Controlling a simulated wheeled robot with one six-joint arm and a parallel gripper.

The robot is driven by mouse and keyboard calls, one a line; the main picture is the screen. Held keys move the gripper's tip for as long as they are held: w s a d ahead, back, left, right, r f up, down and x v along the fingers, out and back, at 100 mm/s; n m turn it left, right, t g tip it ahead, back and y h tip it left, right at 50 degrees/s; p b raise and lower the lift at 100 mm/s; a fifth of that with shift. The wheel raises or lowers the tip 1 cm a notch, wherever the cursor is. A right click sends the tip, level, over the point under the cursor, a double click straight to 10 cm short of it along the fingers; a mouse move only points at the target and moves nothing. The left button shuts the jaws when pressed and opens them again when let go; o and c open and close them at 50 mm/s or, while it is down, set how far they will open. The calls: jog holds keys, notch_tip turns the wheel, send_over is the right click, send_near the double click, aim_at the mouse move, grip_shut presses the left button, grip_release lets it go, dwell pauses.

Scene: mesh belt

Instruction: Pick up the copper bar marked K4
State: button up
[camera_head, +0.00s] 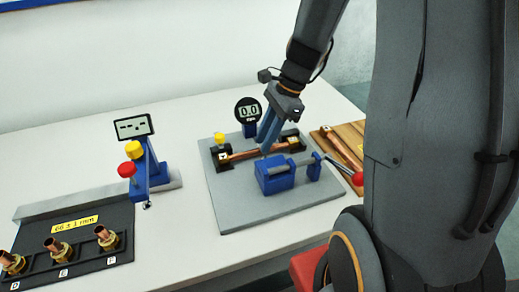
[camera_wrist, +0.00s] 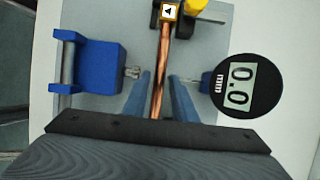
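A copper bar (camera_head: 245,154) lies across the grey fixture plate (camera_head: 235,200), its ends at two black blocks. It runs lengthwise in the wrist view (camera_wrist: 164,60). A second copper bar (camera_head: 345,149) lies on a wooden rack at the right. I cannot read K4 on either bar. My gripper (camera_head: 267,143) points down over the first bar. In the wrist view its blue-grey fingers (camera_wrist: 160,82) stand on either side of that bar, with a gap showing. Part of the bar is hidden behind the fingers and wrist.
A blue clamp (camera_head: 277,178) with a red-knobbed lever (camera_head: 357,178) stands in front of the bar. A round gauge reading 0.0 (camera_head: 248,110) stands behind it. A blue display stand (camera_head: 145,165) and a dark tray of brass fittings (camera_head: 75,240) are at left. White table lies between.

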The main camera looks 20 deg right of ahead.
jog(key=shift+x, duration=1.25)
grip_shut()
jog(key=shift+r, duration=0.1)
